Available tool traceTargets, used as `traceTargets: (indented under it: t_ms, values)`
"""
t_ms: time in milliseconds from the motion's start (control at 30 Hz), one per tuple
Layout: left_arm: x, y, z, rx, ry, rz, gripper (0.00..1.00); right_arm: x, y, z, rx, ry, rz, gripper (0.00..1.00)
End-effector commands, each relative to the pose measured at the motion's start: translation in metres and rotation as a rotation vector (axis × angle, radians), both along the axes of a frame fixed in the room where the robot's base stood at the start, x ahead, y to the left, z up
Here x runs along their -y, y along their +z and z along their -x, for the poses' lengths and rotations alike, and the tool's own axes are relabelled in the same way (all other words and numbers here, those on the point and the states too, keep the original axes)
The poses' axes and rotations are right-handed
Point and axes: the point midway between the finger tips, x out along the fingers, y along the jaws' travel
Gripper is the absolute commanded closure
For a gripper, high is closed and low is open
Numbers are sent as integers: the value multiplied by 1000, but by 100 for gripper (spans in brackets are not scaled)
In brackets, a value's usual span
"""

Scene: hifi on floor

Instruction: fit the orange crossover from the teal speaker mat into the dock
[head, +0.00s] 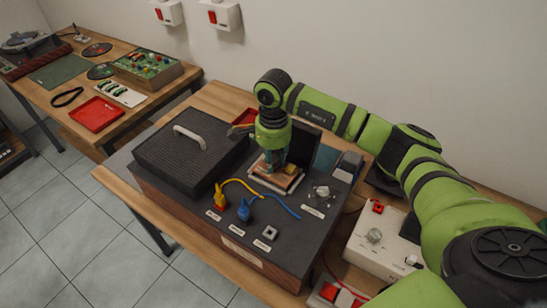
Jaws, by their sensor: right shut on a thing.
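My right gripper (274,160) points down over the dark top of the large box. It is shut on the orange crossover (261,168), which is small here and mostly hidden by the fingers. The crossover is at the dock (287,187), a pale, brownish framed recess on the box top. I cannot tell whether it sits fully in the dock or just above it. A teal patch (328,158), probably the speaker mat, shows behind the box, partly hidden by an upright black panel. My left gripper is not in view.
A dark ribbed lid with a grey handle (190,137) covers the box's left part. Yellow (220,197) and blue (245,210) plugs with cables stand in front of the dock. A white device (383,245) is at right. A side table with a red tray (97,114) stands left.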

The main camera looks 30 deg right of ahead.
Motion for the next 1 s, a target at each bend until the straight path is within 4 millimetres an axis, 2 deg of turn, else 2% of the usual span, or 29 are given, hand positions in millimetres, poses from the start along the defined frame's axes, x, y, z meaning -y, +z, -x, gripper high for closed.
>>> traceTargets:
  t_ms: [800,1000]
  values:
    - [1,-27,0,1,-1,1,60,0,-30,0,1,-1,0,100]
    - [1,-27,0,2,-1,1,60,0,-30,0,1,-1,0,100]
